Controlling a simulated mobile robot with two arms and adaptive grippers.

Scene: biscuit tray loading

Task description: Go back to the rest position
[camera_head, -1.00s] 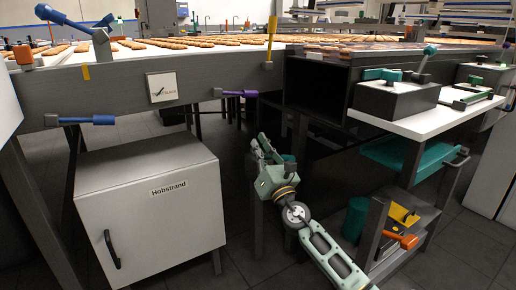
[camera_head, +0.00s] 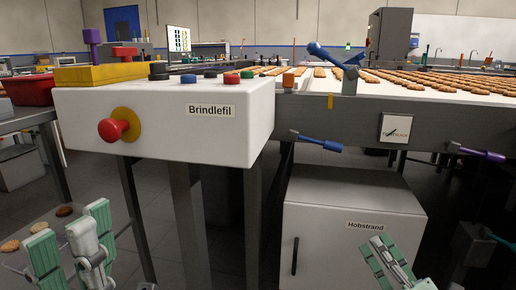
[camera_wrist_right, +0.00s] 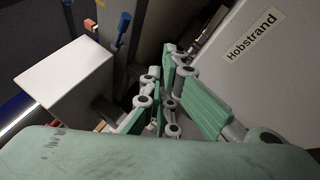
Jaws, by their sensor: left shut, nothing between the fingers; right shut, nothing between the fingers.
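My left gripper (camera_head: 80,245), with pale green pads and grey linkages, is at the lower left of the head view, below the white control box. It is shut and holds nothing. My right gripper (camera_head: 384,258) is at the bottom right of the head view, in front of the Hobstrand cabinet. It also shows in the right wrist view (camera_wrist_right: 165,98), shut and empty, with the cabinet at its right. Most of both arms is out of the head view.
The white Brindlefil control box (camera_head: 160,140) has a red knob (camera_head: 113,130) projecting forward. The Hobstrand cabinet (camera_head: 335,245) stands under the biscuit conveyor (camera_head: 440,135). Blue (camera_head: 318,142) and purple (camera_head: 480,153) handles stick out. Several loose biscuits (camera_head: 65,211) lie by my left gripper.

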